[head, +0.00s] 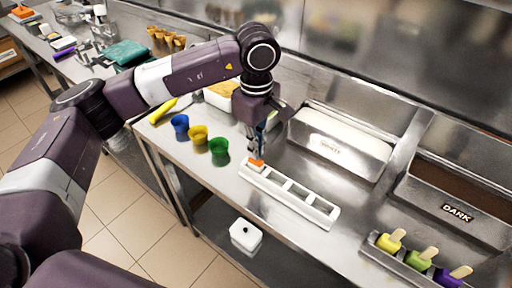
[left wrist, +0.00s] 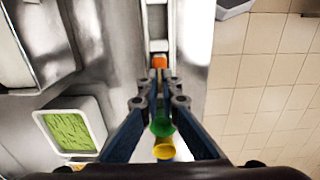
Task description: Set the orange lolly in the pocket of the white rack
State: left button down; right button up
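The orange lolly (head: 257,162) is at the left end pocket of the white rack (head: 291,205) in the head view; I cannot tell how deep it sits. It also shows in the left wrist view (left wrist: 159,62), just beyond my fingertips. My left gripper (head: 255,146) points down over that end of the rack, its fingers close together around the lolly's stick, which they mostly hide. The left gripper also shows in the left wrist view (left wrist: 160,80). The rack's other pockets look empty. My right gripper is out of view.
Blue (head: 180,126), yellow (head: 198,134) and green (head: 219,150) cups stand left of the rack. A steel tub (head: 340,145) is behind it. A holder with yellow (head: 388,243), green (head: 418,260) and purple (head: 448,277) lollies is at the right. The counter's front edge runs close by.

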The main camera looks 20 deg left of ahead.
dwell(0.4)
pick_arm(q)
jog(key=c, duration=2.1)
grip_release()
notch_tip(320, 180, up, 12)
